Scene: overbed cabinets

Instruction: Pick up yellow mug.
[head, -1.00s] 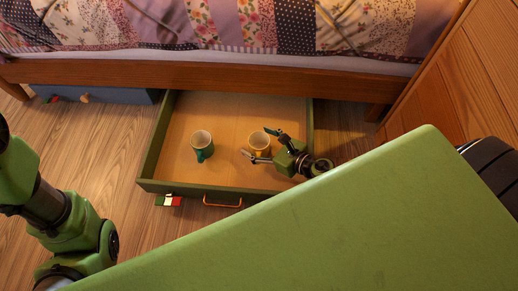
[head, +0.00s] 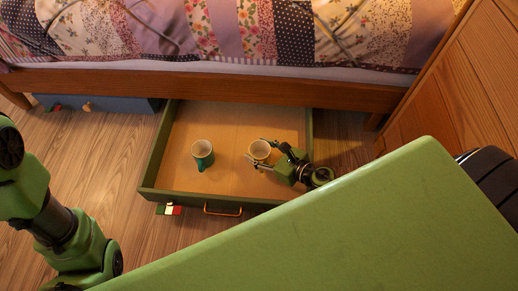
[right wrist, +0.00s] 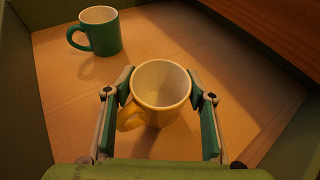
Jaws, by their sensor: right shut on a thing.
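The yellow mug (head: 259,148) stands upright in the open drawer, right of the middle. In the right wrist view the yellow mug (right wrist: 158,92) has a white inside, and its handle points to the lower left. My right gripper (right wrist: 163,98) is shut on the yellow mug, with one finger on each side of it; it also shows in the head view (head: 260,155). My left gripper is not in view; only part of my left arm shows.
A green mug (head: 203,156) with a white inside stands left of the yellow one. The green-walled drawer (head: 149,155) has an orange handle (head: 223,211). The wooden bed frame (head: 200,84) overhangs its back edge, and a wooden panel (head: 455,85) rises at right.

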